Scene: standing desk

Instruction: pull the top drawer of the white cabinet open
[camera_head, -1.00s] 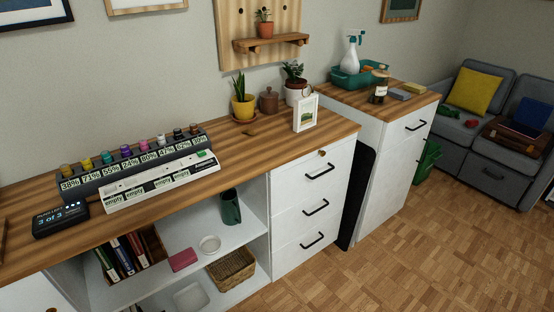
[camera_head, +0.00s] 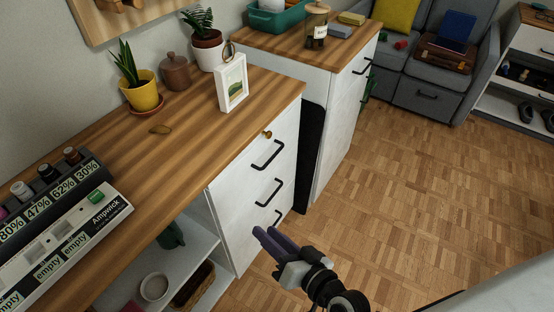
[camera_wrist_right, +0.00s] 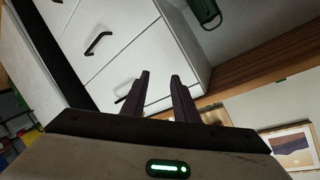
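The white cabinet (camera_head: 232,200) stands under the wooden desktop in the head view, with three drawers and black bar handles. Its top drawer (camera_head: 245,165) looks shut. The top handle (camera_head: 267,155) is free, and a small brass knob (camera_head: 267,134) sits above it. My right gripper (camera_head: 264,232) is in front of the cabinet, lower in the picture than the top handle. In the right wrist view its two dark fingers (camera_wrist_right: 160,76) are apart with nothing between them. Drawer fronts and black handles (camera_wrist_right: 98,43) show beyond. My left gripper is out of view.
A photo frame (camera_head: 232,83), a yellow plant pot (camera_head: 143,97) and a brown lidded jar (camera_head: 176,73) stand on the desktop. A second white cabinet (camera_head: 338,125) stands to the right, past a black panel (camera_head: 309,155). The parquet floor (camera_head: 430,190) is clear.

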